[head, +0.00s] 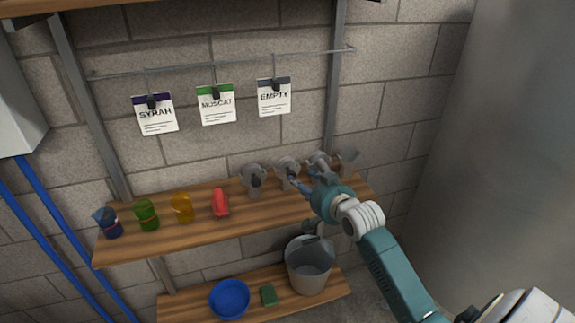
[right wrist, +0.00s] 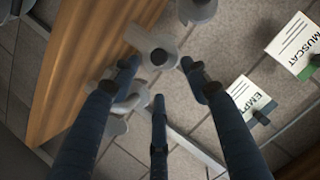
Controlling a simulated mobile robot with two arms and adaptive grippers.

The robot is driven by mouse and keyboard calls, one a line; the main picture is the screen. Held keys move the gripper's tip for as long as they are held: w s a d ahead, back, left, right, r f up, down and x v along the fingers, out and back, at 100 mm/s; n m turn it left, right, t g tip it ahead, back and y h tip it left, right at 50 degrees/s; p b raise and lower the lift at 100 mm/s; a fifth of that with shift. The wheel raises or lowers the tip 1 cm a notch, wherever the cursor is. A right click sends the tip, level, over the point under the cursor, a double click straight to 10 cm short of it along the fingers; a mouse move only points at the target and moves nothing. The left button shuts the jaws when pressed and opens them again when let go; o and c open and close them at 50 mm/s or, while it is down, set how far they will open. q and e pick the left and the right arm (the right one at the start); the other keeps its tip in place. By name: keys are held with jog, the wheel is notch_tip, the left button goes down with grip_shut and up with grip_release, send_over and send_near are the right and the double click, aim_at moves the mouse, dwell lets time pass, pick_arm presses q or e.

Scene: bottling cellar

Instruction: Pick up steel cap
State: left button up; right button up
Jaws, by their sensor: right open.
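Several grey steel pieces stand in a row at the right end of the upper wooden shelf; I cannot tell which one is the steel cap. One steel piece (head: 254,181) is left of my right gripper (head: 303,183), and another (head: 287,167) is just behind its fingertips. My right gripper is open and empty at the shelf. In the right wrist view, its three dark fingers (right wrist: 158,76) are spread, with a grey steel piece (right wrist: 151,43) just beyond the tips. Part of another grey piece (right wrist: 127,98) is hidden behind the fingers. My left gripper is not in view.
The upper shelf (head: 190,236) also holds blue, green, yellow and red pieces (head: 220,203) at left. Below, a lower shelf holds a blue bowl (head: 230,299), a green block (head: 268,295) and a grey bucket (head: 309,266). Label cards (head: 217,105) hang from a rail above.

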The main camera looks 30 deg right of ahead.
aim_at(293, 176)
jog(key=x, duration=0.2)
jog(key=shift+w+f, duration=0.15)
jog(key=shift+w, duration=0.2)
jog(key=shift+w+p, duration=0.25)
jog(key=shift+p, duration=0.15)
jog(key=p+x, duration=0.1)
jog(key=x, duration=0.3)
jog(key=shift+d, duration=0.1)
jog(key=shift+w+f, duration=0.15)
jog(key=shift+w, duration=0.1)
jog(key=shift+s, duration=0.1)
jog(key=shift+c, duration=0.5)
grip_shut()
